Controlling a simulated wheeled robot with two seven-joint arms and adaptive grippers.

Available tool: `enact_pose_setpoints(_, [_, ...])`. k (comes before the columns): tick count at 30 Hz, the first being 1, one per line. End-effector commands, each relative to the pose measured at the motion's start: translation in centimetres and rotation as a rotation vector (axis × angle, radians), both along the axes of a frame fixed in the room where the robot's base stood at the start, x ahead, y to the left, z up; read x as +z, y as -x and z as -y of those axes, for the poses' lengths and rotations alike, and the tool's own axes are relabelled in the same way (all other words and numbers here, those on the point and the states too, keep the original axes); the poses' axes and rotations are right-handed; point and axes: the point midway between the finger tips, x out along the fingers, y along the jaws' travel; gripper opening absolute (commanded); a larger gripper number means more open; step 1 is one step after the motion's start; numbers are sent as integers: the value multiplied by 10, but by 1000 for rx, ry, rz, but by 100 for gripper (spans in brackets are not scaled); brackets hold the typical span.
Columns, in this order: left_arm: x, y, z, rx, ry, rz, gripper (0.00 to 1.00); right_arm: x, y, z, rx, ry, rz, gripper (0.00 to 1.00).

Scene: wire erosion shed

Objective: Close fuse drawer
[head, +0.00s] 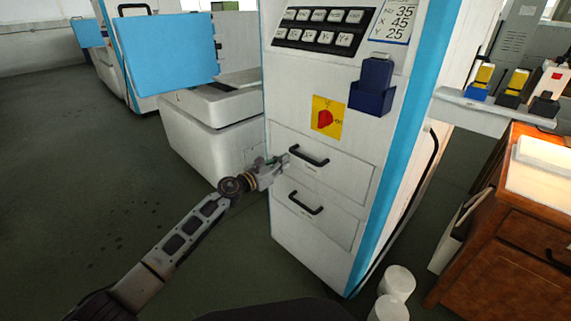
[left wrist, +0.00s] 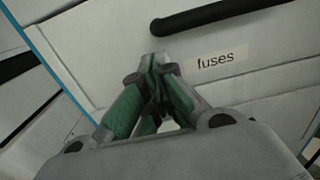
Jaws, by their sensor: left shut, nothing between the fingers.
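The fuse drawer (head: 345,174) is the upper of two white drawers in the machine cabinet. Its front, with the label "fuses" (left wrist: 215,60), fills much of the left wrist view. Its black bar handle (head: 308,156) also shows at the top of the left wrist view (left wrist: 215,16). My left gripper (head: 285,159) is shut and empty, with green pads, just left of the handle's left end. In the left wrist view its fingertips (left wrist: 154,60) are at or close to the drawer front; contact cannot be told. How far the drawer stands out is unclear. My right gripper is not in view.
The lower drawer's handle (head: 305,203) sits below. A red switch on a yellow plate (head: 327,117) and a blue holder (head: 372,86) are above. White cylinders (head: 397,283) stand on the floor by a wooden cabinet (head: 500,250). The floor at left is clear.

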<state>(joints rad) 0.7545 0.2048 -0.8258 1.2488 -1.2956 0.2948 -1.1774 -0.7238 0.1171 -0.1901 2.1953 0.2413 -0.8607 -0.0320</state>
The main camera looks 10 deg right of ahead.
Motion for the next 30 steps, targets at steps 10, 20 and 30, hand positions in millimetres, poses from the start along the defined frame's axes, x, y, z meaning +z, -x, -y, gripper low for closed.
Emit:
enact_pose_setpoints(10, [0,12,-18,1,-2,-1,0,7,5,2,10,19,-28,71])
enact_pose_setpoints(20, [0,31,-44,0,-2,-2,0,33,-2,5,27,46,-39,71])
enact_pose_setpoints(30, [-1,52,-73,0,-2,-1,0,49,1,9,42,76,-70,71])
